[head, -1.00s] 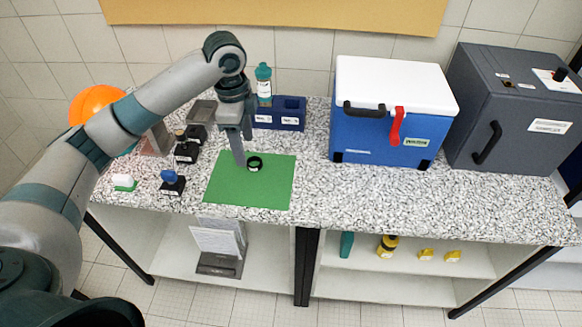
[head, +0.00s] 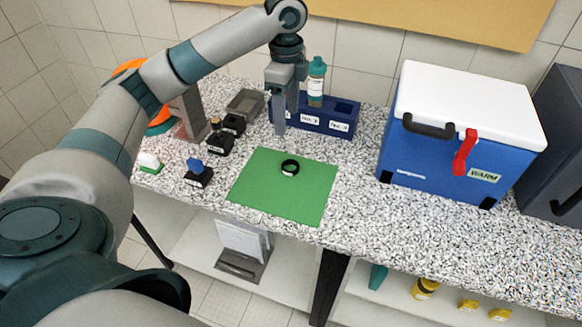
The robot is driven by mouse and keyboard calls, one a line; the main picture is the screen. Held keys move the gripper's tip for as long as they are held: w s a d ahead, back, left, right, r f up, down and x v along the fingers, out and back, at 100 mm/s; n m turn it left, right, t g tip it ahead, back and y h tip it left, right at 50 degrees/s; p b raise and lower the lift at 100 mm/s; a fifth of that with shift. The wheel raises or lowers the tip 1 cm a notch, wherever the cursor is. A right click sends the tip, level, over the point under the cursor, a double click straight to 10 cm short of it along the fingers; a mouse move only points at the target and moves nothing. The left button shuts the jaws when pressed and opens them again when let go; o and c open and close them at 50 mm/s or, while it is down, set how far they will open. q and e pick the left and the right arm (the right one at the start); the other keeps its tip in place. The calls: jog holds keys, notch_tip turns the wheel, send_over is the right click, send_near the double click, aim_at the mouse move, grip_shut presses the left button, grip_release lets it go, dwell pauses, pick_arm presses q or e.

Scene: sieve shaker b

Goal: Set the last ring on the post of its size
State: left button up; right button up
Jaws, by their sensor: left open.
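A black ring (head: 290,168) with a small pale label lies on the green mat (head: 275,199), near its back edge. To the left stand several small dark labelled blocks: one with a blue piece on top (head: 198,175), one with a dark upright top (head: 218,143) and another behind it (head: 233,124). I cannot tell which posts they bear or their sizes. My left gripper (head: 290,120) points down, open and empty, above and behind the ring and apart from it. My right gripper is not in view.
A blue rack (head: 340,120) with a teal-capped bottle (head: 316,82) stands just behind my left gripper. A grey tray (head: 246,103) is left of it. A blue cooler (head: 445,150) with a white lid stands at right. Counter between mat and cooler is clear.

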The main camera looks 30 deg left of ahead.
pick_arm(q)
jog(key=f, duration=0.1)
jog(key=p, duration=0.4)
send_near(290, 170)
jog(key=shift+s+a+f, duration=0.1)
jog(key=shift+s+a, duration=0.05)
jog(key=shift+s, duration=0.15)
jog(key=shift+f, duration=0.5)
jog(key=shift+w+f+p, duration=0.15)
jog(key=shift+f+p, duration=0.2)
jog(key=shift+p, duration=0.1)
jog(key=f, duration=0.1)
jog(key=f+p, duration=0.2)
jog(key=shift+w+d+f, duration=0.2)
jog(key=shift+w+f, duration=0.05)
jog(key=shift+f, duration=0.5)
jog(key=shift+c, duration=0.5)
